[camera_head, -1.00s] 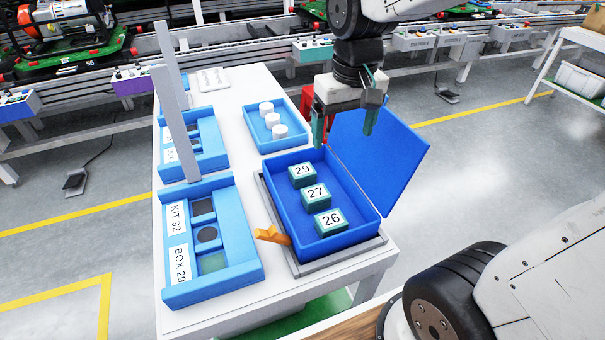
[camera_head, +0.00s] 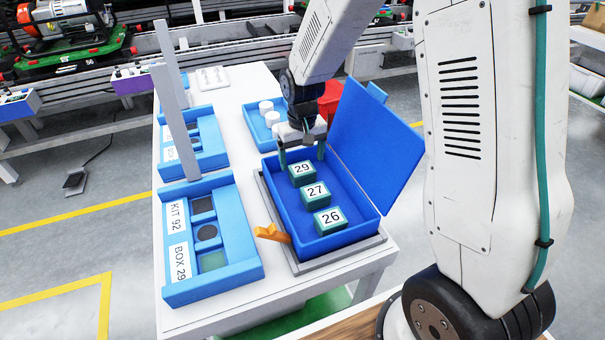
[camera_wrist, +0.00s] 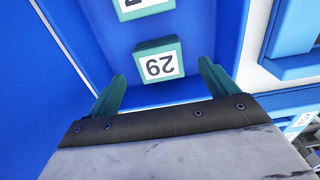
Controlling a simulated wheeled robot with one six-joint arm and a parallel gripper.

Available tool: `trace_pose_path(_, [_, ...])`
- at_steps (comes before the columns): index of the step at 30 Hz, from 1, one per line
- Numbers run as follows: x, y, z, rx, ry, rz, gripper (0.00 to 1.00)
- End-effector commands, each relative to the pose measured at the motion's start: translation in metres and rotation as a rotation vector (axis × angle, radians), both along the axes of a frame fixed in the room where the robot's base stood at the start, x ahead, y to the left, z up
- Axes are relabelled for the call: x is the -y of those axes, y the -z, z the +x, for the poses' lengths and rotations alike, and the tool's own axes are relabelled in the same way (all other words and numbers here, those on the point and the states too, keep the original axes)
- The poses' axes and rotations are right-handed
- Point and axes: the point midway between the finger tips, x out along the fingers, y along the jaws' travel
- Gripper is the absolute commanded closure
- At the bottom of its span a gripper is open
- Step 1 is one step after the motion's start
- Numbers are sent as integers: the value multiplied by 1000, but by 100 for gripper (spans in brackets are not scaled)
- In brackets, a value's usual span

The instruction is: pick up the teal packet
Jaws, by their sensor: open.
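Three teal packets with white number labels lie in a row inside the open blue box (camera_head: 353,240). They are packet 29 (camera_head: 302,173), packet 27 (camera_head: 315,193) and packet 26 (camera_head: 330,220). My gripper (camera_head: 302,158) is open at the far end of the box, close to packet 29. In the wrist view, packet 29 (camera_wrist: 159,64) shows between and ahead of the two teal fingers of my gripper (camera_wrist: 160,88). The fingers stand apart on either side, and I see no contact. Part of another packet (camera_wrist: 140,8) shows at the top edge there.
The box's blue lid (camera_head: 375,140) stands open on the right. An orange piece (camera_head: 272,233) sits beside the box's left side. A blue kit tray (camera_head: 212,240) labelled KIT 92 and BOX 29 lies to the left, with grey posts behind. A blue tray (camera_head: 256,128) with white round pieces lies behind.

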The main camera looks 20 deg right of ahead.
Motion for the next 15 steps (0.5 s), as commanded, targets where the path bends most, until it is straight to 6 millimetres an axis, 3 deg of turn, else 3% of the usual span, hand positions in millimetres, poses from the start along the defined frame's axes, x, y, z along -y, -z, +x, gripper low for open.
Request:
trace_pose_path(6, [1, 32, 3, -3, 0, 0, 15])
trace_pose_path(15, [0, 37, 3, 0, -1, 0, 15])
